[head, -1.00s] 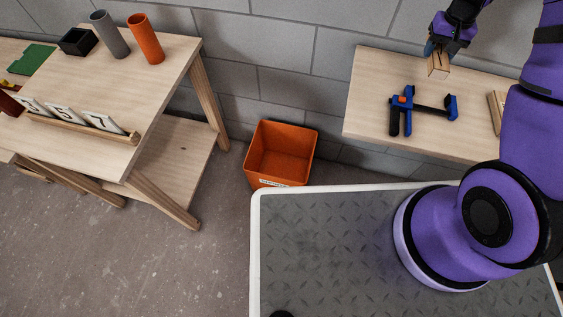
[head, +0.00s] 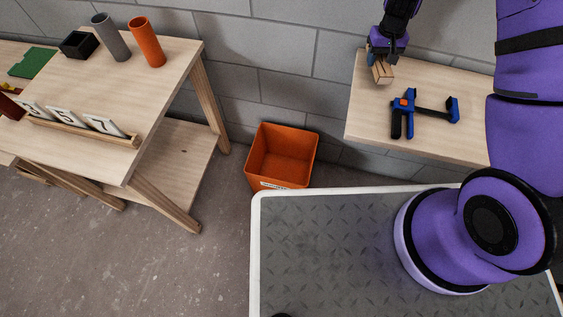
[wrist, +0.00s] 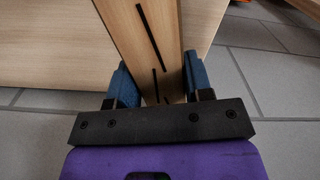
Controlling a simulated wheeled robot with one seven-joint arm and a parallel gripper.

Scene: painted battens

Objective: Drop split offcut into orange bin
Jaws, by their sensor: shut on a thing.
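The split offcut (head: 382,73) is a short light-wood block, held by my gripper (head: 377,58) above the left end of the right-hand bench. In the wrist view the offcut (wrist: 145,35) stretches away between the two blue fingers of my gripper (wrist: 160,85), with dark crack lines along its face. The fingers are shut on its sides. The orange bin (head: 282,157) stands on the floor against the wall, left of and lower than the gripper. Its inside looks empty. A white label shows on its front.
A blue and black clamp (head: 425,112) lies on the right-hand bench (head: 365,120). The left bench (head: 150,90) carries an orange tube (head: 146,42), a grey tube (head: 111,37), a black box (head: 78,44) and number cards (head: 66,118). The space above the bin is clear.

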